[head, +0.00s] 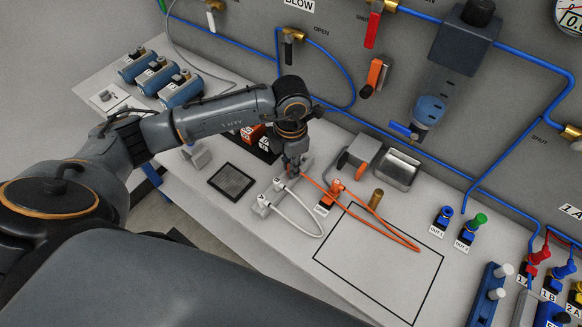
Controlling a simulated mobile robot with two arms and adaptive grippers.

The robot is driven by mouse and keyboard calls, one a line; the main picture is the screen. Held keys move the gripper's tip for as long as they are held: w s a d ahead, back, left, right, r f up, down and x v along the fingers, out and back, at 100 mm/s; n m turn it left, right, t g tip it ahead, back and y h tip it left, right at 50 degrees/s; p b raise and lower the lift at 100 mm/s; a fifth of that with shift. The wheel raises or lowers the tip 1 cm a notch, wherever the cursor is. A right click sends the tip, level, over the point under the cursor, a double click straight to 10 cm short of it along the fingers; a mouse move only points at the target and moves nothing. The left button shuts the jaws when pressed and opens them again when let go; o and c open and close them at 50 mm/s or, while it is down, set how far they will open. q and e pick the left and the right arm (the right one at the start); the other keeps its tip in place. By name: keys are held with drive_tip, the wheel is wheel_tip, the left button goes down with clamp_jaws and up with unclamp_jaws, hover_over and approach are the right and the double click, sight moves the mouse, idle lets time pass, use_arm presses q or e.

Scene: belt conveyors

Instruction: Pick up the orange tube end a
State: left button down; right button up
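An orange tube (385,233) lies in a long narrow loop on the bench, partly inside a black-outlined rectangle. One strand runs up to my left gripper (292,168), and the other runs to an orange fitting (335,188) with a white label. My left gripper points down over the far end of a pale grey block (268,203), right at the tube's upper-left end. Its fingertips are small and dark, so whether they are closed on the tube end is unclear. I cannot read which end is marked a. My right gripper is out of view.
A white tube (318,225) loops beside the grey block. A metal tray (397,168), a grey-orange device (358,155), a brass cylinder (376,199) and a dark mesh pad (231,181) stand around. The outlined rectangle's lower part is clear. A panel with blue pipes rises behind.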

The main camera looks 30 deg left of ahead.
use_arm(q)
drive_tip(key=shift+r, duration=0.2)
drive_tip(key=shift+r, duration=0.3)
wheel_tip(320, 180, up, 2)
drive_tip(key=shift+w+r+b, duration=0.1)
drive_tip(key=shift+b, duration=0.3)
drive_tip(key=s+d+r+b, duration=0.1)
drive_tip(key=s+d+r, duration=0.1)
drive_tip(key=s+r, duration=0.3)
drive_tip(key=s+d+r+b, duration=0.2)
drive_tip(key=s+r, duration=0.3)
drive_tip(key=s, duration=0.3)
drive_tip(key=shift+d, duration=0.75)
